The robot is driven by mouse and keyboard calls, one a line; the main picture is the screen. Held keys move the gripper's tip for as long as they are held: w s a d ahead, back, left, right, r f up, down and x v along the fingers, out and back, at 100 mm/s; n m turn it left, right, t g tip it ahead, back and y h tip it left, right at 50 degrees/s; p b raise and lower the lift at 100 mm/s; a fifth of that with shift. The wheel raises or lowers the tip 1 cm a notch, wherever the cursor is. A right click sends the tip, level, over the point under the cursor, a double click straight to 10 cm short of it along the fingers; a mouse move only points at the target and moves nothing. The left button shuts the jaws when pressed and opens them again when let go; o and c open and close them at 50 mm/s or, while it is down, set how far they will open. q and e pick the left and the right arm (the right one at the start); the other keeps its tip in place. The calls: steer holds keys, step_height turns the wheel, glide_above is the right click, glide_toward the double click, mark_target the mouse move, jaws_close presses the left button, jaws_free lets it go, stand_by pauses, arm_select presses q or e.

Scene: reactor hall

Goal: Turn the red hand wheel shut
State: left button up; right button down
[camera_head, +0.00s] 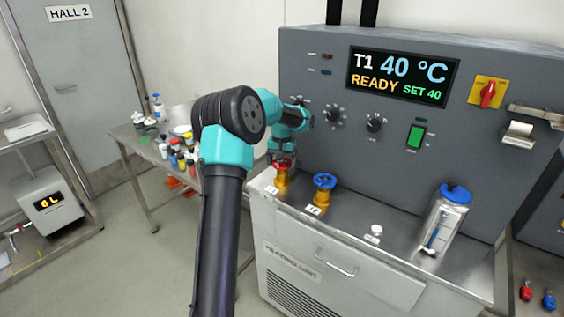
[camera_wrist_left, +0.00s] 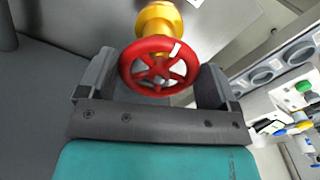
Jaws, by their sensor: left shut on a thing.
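The red hand wheel (camera_head: 283,163) sits on a yellow valve body (camera_head: 281,180) on top of the heating unit. In the left wrist view the red hand wheel (camera_wrist_left: 159,66) shows from above, with spokes and a white mark on its rim, over the yellow valve body (camera_wrist_left: 159,17). My left gripper (camera_head: 283,156) is at the wheel from above. In the left wrist view the left gripper (camera_wrist_left: 158,75) has one finger on each side of the wheel and is shut on its rim. My right gripper is not in view.
A blue hand wheel (camera_head: 325,181) on a second yellow valve stands just right of the red one. The grey control panel (camera_head: 300,83) rises close behind. A side table (camera_head: 125,133) with small bottles is at left.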

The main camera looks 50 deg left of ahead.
mark_target(281, 162)
arm_select(q)
steer(key=shift+m, duration=0.9)
steer(key=o, duration=0.7)
steer(key=shift+o, duration=0.2)
steer(key=shift+r, duration=0.15)
step_height(281, 162, up, 17)
